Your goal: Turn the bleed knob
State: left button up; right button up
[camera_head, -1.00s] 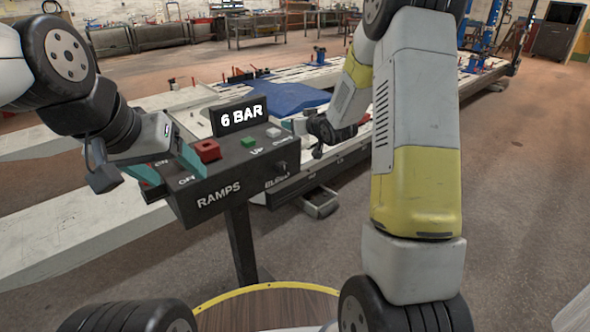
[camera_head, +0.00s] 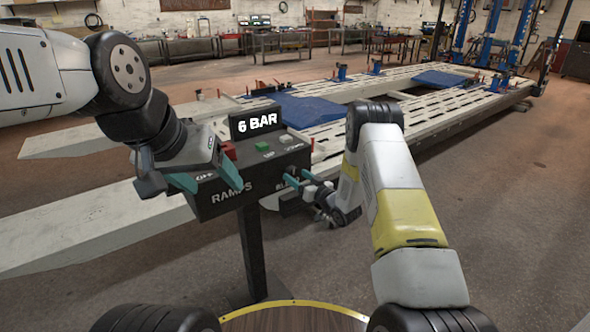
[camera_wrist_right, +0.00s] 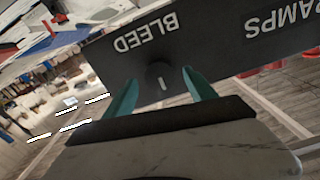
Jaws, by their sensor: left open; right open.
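The dark control box (camera_head: 235,196) stands on a post, with RAMPS and BLEED lettering on its front and a "6 BAR" display (camera_head: 257,122) on top. In the right wrist view the round black bleed knob (camera_wrist_right: 160,76), with a pale mark line, sits under the BLEED lettering. My right gripper (camera_wrist_right: 160,80) is open, its teal fingers on either side of the knob; contact cannot be told. In the head view my right gripper (camera_head: 298,179) is at the box's front right and the knob cannot be made out. My left gripper (camera_head: 207,172) is open at the box's left end.
A red button (camera_head: 227,149), a green button (camera_head: 262,147) and a pale button (camera_head: 287,139) are on the box top. Long white ramps (camera_head: 110,222) lie behind and left of the box. The floor to the right is clear.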

jog(key=shift+x, duration=1.2)
jog(key=c, duration=1.4)
